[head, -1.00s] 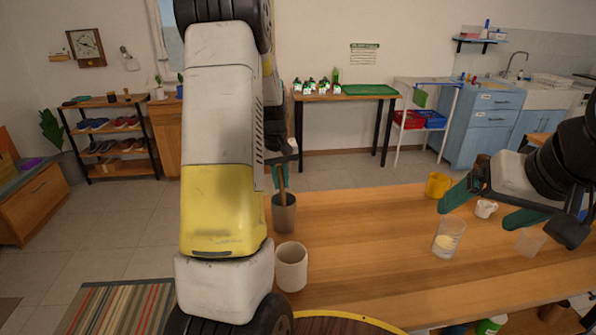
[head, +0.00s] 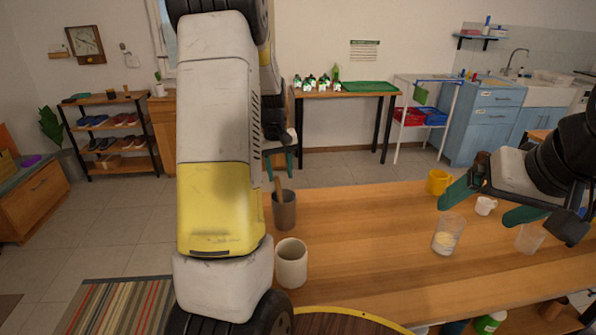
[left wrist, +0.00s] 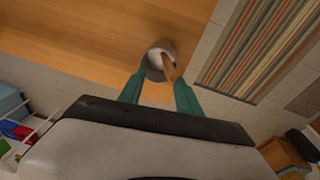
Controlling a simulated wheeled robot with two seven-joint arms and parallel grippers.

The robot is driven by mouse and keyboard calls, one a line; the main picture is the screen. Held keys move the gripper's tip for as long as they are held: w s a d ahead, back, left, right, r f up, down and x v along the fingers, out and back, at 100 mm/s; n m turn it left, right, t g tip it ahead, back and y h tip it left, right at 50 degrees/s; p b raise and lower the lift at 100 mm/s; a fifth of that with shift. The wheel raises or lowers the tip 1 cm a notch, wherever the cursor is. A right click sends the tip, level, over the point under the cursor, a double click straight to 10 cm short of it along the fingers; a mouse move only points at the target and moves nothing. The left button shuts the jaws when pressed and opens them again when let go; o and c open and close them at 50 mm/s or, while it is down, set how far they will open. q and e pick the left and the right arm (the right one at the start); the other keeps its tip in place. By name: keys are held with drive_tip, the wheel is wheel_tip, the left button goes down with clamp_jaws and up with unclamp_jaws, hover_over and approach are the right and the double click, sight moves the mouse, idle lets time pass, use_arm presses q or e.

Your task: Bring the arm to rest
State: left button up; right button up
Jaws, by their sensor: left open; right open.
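My left gripper (head: 280,172) is open, above and behind the grey-brown cup (head: 285,215) at the table's left end. A wooden stick-like tool (head: 279,196) stands in this cup, leaning left. In the left wrist view, the open fingers (left wrist: 158,94) point toward the cup (left wrist: 155,73) and the wooden tool (left wrist: 168,65), with nothing held between them. My left arm's large link covers the left middle of the head view. My right gripper (head: 487,202) is open and empty over the table's right side.
The wooden table (head: 370,230) holds a white cup (head: 291,264), a glass with pale contents (head: 446,238), a yellow mug (head: 438,182), a small white cup (head: 485,206) and a clear container (head: 529,238). The table's middle is clear. A side table (head: 345,93) stands behind.

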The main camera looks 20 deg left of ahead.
use_arm(q)
drive_tip(key=r, duration=0.3)
drive_tip(key=s+r, duration=0.1)
drive_tip(key=r, duration=0.1)
drive_tip(key=shift+r, duration=0.35)
drive_tip(key=s+d+r+m+t+h, duration=0.1)
drive_tip(key=s+d+r+m+t, duration=0.15)
drive_tip(key=s+d+r, duration=0.65)
drive_tip(key=s+d+r+m+t+h, duration=0.1)
drive_tip(key=s+d+m, duration=0.3)
drive_tip(key=s, duration=1.1)
drive_tip(key=shift+s+d+r+t, duration=0.2)
drive_tip(key=shift+d+r+t, duration=0.25)
drive_tip(key=shift+d, duration=0.75)
drive_tip(key=shift+f, duration=0.1)
